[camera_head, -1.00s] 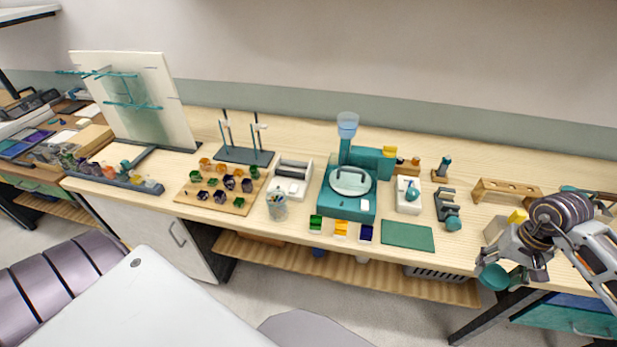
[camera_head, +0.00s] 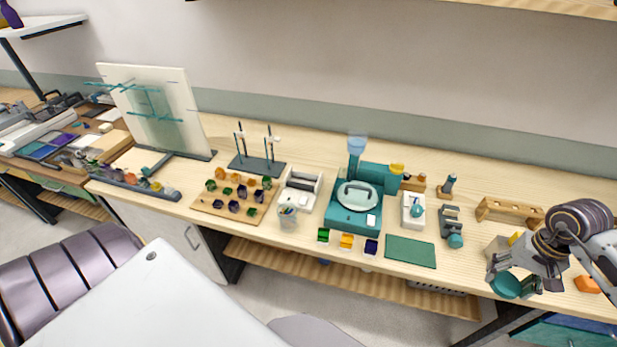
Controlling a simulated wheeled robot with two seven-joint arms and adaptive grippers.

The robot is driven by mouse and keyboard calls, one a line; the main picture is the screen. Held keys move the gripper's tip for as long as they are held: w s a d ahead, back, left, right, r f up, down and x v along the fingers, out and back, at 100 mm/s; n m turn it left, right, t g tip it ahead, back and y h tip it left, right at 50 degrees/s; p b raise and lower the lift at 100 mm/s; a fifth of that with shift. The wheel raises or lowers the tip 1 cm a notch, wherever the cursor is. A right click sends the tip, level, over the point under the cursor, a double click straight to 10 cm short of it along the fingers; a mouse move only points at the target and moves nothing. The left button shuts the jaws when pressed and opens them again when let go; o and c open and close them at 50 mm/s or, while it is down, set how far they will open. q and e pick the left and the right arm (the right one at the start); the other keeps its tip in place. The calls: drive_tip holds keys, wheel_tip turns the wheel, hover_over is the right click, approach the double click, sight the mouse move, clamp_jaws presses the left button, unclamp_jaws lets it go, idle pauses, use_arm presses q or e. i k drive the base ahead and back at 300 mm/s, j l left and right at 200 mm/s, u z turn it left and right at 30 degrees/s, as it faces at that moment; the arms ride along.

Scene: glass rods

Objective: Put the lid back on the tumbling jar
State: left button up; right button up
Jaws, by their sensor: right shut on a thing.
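My right gripper (camera_head: 518,282) is at the lower right, in front of the bench's front edge. It is shut on a teal round disc that looks like the lid (camera_head: 505,287). I cannot make out the tumbling jar for certain. A small grey device with a teal round end (camera_head: 455,241) stands on the bench left of the gripper, apart from it. A pale block with a yellow top (camera_head: 515,238) is partly hidden behind the gripper. My left gripper is not in view.
A teal mat (camera_head: 411,252) lies at the bench's front edge. A teal machine (camera_head: 352,216) stands behind it to the left. A wooden rack (camera_head: 510,211) stands at the back right. An orange piece (camera_head: 587,284) lies right of the gripper, near my arm.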

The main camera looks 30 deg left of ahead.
sight(287, 215)
drive_tip(key=u, duration=0.45)
drive_tip(key=i+u, duration=0.1)
drive_tip(key=u, duration=0.8)
drive_tip(key=i+u, duration=0.1)
drive_tip(key=u, duration=0.35)
